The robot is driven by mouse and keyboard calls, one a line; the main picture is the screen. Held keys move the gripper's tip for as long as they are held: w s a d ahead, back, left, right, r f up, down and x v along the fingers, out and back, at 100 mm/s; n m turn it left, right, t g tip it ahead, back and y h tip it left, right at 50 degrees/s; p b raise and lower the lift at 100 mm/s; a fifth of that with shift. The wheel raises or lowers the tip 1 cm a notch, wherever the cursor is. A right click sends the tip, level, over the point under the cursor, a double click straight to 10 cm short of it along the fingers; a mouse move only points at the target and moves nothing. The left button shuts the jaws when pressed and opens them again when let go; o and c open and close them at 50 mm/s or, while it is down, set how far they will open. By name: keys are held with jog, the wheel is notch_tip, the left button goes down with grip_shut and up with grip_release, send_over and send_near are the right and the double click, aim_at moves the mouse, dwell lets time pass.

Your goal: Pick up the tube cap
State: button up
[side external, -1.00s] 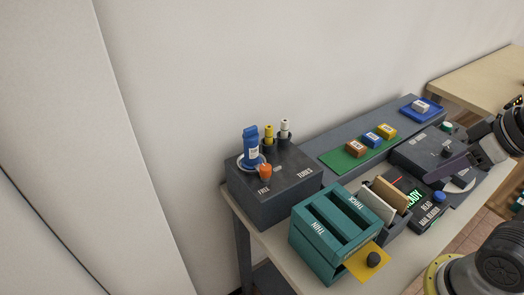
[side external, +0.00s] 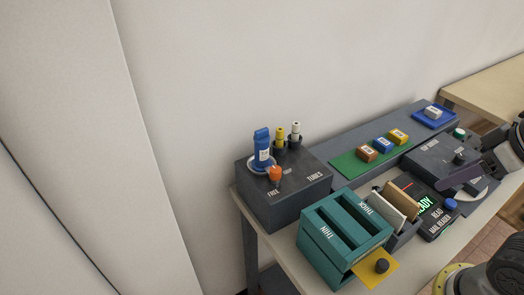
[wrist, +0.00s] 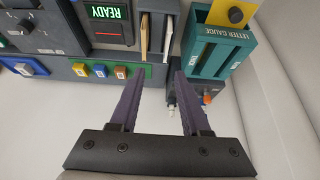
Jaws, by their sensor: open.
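A small orange piece (side external: 275,173), which looks like the tube cap, is on the dark box marked FREE and TUBES (side external: 300,197), in front of a blue tube-shaped item (side external: 262,148). In the wrist view, the orange piece (wrist: 207,99) shows small beyond the right finger. My gripper (wrist: 161,78) is open and empty, with dark purple fingers apart. In the side view, it is at the right, over the reader area and far from the orange piece; its tips are hard to make out.
A teal letter gauge (side external: 345,232) with a yellow plate stands in front of the dark box. Upright envelopes (side external: 386,212), a READY display (side external: 425,203) and a green mat (side external: 350,164) with small coloured blocks lie between. Open air is above the box.

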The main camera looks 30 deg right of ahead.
jog(key=shift+o, duration=0.2)
jog(key=w+a+r+n+g+y, duration=0.1)
jog(key=w+a+r+n, duration=0.2)
jog(key=r, duration=0.4)
jog(key=w+r+n, duration=0.3)
jog(key=r+n, duration=0.3)
jog(key=r, duration=0.1)
jog(key=w+a+r+n+g+y, duration=0.1)
jog(key=w+a+r+n, duration=0.1)
jog(key=w+r, duration=0.25)
jog(key=w+a+r+n+y, duration=0.1)
jog(key=w+a+r+n, duration=0.15)
jog(key=w, duration=0.35)
jog(key=n+g, duration=0.4)
jog(key=n, duration=0.1)
send_over(262, 130)
jog(key=d, duration=0.4)
notch_tip(262, 130, down, 11)
jog(key=shift+m, duration=0.25)
jog(key=x, duration=1.3)
jog(key=shift+w+a+f, duration=0.1)
jog(key=shift+w+f, duration=0.05)
jog(key=shift+w, duration=0.15)
grip_shut()
